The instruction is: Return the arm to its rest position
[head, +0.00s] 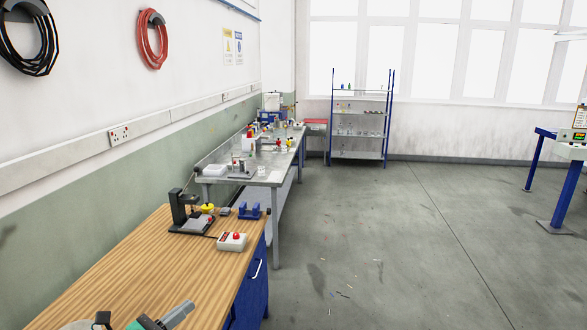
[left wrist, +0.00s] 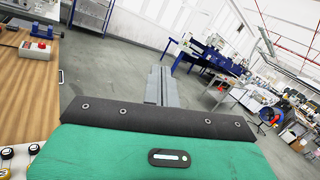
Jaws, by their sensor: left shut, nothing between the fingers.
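My left gripper (head: 181,314) shows at the bottom edge of the head view, low over the near end of the wooden bench (head: 125,262). In the left wrist view its grey fingers (left wrist: 160,84) lie together, shut, with nothing between them. They point out over the open floor, beyond my green and black wrist cover. Most of my left arm is cut off by the picture's lower edge. My right gripper is in neither view.
On the bench's far end stand a dark press-like fixture (head: 186,212), a white box with a red button (head: 232,241) and a blue bracket (head: 249,211). A long grey table (head: 221,178) stands beyond, beside the left wall. The floor (head: 380,255) at right is largely clear.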

